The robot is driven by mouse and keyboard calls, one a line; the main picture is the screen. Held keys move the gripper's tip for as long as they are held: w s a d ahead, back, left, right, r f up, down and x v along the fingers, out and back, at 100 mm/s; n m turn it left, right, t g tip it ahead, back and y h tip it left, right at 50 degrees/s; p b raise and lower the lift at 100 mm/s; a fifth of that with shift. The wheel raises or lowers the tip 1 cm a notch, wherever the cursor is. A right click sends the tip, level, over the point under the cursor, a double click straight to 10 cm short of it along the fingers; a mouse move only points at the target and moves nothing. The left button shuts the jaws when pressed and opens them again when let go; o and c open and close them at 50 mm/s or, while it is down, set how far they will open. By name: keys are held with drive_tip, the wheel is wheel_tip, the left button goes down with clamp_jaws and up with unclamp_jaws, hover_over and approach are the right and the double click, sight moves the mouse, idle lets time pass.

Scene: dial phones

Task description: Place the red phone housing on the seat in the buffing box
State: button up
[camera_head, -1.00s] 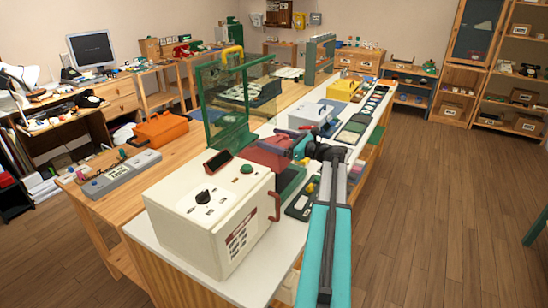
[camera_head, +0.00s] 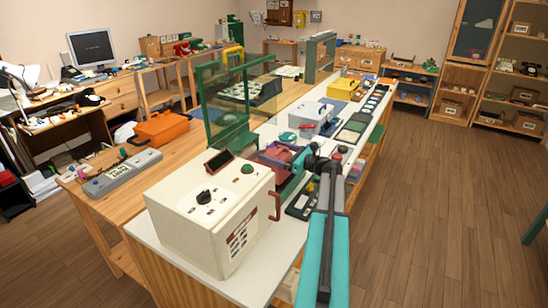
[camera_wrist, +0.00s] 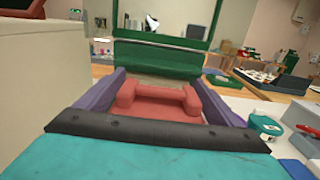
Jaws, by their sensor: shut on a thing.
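The red phone housing (camera_wrist: 158,104) sits between the two purple fingers of my gripper (camera_wrist: 155,90) in the wrist view. My gripper is shut on it. In the head view the housing (camera_head: 276,155) is partly hidden by my gripper (camera_head: 283,160), behind the white machine. A green frame with a clear panel (camera_head: 222,103) stands just beyond it. The green frame (camera_wrist: 158,58) also fills the view ahead in the wrist view, apart from the housing. I cannot tell for sure that this is the buffing box, and I see no seat.
The white machine (camera_head: 210,220) with a knob and red handle stands close on the left of my gripper. An orange toolbox (camera_head: 162,128) is on the wooden table. The right floor is clear.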

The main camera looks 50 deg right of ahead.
drive_tip(key=shift+f, duration=1.3)
drive_tip(key=o, duration=1.5)
drive_tip(key=shift+f, duration=0.1)
drive_tip(key=shift+s, duration=0.15)
drive_tip(key=b+v, duration=0.2)
drive_tip(key=v, duration=1)
drive_tip(key=shift+b, duration=0.4)
